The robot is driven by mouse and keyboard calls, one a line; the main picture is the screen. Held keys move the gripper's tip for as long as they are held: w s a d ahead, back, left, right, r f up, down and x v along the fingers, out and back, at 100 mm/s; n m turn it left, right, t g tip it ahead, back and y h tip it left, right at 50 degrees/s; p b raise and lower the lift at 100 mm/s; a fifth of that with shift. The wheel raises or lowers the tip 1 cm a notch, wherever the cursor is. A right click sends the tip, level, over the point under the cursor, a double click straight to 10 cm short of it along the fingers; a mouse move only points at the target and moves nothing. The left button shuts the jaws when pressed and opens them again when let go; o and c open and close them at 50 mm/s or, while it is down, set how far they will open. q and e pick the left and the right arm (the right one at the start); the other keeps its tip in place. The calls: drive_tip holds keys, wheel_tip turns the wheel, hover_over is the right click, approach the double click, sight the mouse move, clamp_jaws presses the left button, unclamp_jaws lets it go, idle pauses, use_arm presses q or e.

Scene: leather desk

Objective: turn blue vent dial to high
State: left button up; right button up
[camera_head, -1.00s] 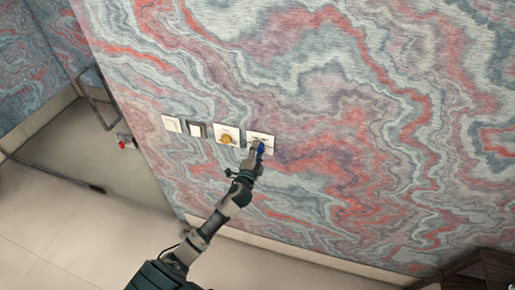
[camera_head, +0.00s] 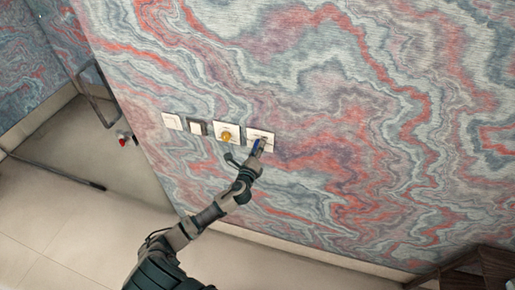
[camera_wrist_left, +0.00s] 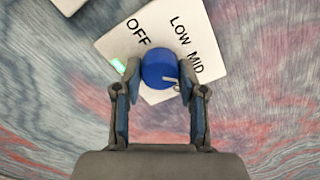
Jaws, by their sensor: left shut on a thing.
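The blue vent dial (camera_wrist_left: 160,66) sits on a white plate (camera_wrist_left: 150,25) on the wall. In the left wrist view the plate reads OFF, LOW and MID; any further label is hidden by the dial and fingers. The dial's white mark points right and slightly down, just past the MID label. My left gripper (camera_wrist_left: 149,72) is shut on the dial, one finger on each side. In the head view the left gripper (camera_head: 257,147) reaches the rightmost wall plate (camera_head: 267,134) and covers most of the dial. My right gripper is not in view.
A plate with a yellow knob (camera_head: 225,136) is close left of the dial plate. A dark-framed switch (camera_head: 197,129) and a white switch (camera_head: 172,121) are further left. A small red item (camera_head: 123,141) is near the wall corner. The wall to the right is clear.

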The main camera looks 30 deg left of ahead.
use_arm(q)
drive_tip(key=shift+s+f+m, duration=0.1)
drive_tip(key=shift+f+m, duration=0.1)
drive_tip(key=shift+m, duration=1.35)
drive_tip(key=shift+w+f+m, duration=0.1)
drive_tip(key=shift+f+m, duration=0.05)
drive_tip(key=shift+m, duration=1.35)
drive_tip(key=shift+s+f+m, duration=0.1)
drive_tip(key=shift+f+m, duration=0.1)
drive_tip(key=shift+m, duration=1.35)
drive_tip(key=o, duration=1.1)
drive_tip(key=shift+o, duration=0.2)
drive_tip(key=shift+r, duration=0.1)
drive_tip(key=shift+a+r, duration=0.1)
drive_tip(key=v, duration=1.1)
drive_tip(key=shift+s, duration=0.3)
